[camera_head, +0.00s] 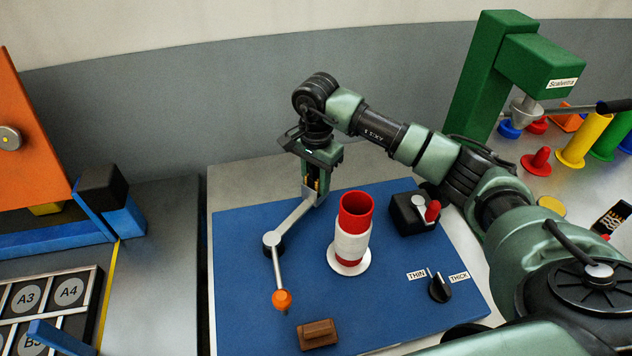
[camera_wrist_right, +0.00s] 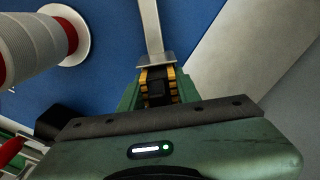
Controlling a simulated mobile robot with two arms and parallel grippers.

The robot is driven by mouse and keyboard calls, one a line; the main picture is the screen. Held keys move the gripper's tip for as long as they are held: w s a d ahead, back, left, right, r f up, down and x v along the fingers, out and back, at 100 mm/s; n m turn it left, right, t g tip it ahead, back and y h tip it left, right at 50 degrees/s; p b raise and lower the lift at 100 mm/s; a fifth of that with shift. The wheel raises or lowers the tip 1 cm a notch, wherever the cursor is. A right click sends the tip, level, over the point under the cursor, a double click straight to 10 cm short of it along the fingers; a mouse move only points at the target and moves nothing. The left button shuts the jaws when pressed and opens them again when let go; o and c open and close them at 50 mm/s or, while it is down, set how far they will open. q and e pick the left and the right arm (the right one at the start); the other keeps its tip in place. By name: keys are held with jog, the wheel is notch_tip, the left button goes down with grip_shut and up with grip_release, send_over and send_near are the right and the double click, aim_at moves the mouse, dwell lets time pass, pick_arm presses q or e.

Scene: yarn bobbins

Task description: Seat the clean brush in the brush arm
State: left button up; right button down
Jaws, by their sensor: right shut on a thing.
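My right gripper (camera_head: 314,184) reaches down at the back of the blue board (camera_head: 240,225). It is shut on a small dark block (camera_wrist_right: 160,93), mostly hidden between its yellow-edged fingers; I cannot tell whether this is the clean brush. A jointed grey metal arm (camera_head: 294,219), apparently the brush arm, runs from an end plate by the fingertips to a dark hinge, then to an orange knob (camera_head: 282,299). The plate (camera_wrist_right: 157,61) is right at the fingertips; touching cannot be told. A brown brush-like block (camera_head: 318,334) lies at the board's front. My left gripper is not in view.
A red-and-white bobbin (camera_head: 352,241) stands upright right of the metal arm. Behind it is a black box with a red lever (camera_head: 432,211). A THIN/THICK knob (camera_head: 439,289) is at front right. A green stand (camera_head: 478,80) and coloured spools are at right; a labelled tray (camera_head: 45,300) is left.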

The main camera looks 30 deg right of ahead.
jog(key=shift+s+f, duration=0.2)
jog(key=shift+f, duration=0.35)
jog(key=shift+s, duration=0.1)
jog(key=c, duration=1)
grip_release()
jog(key=shift+a+f, duration=0.1)
jog(key=shift+a, duration=0.05)
jog(key=shift+r+p, duration=0.5)
jog(key=shift+r, duration=0.1)
jog(key=shift+w+r+b, duration=0.25)
jog(key=shift+r+b, duration=0.05)
notch_tip(320, 180, up, 11)
jog(key=b, duration=0.3)
jog(key=shift+f, duration=0.2)
jog(key=shift+r, duration=0.6)
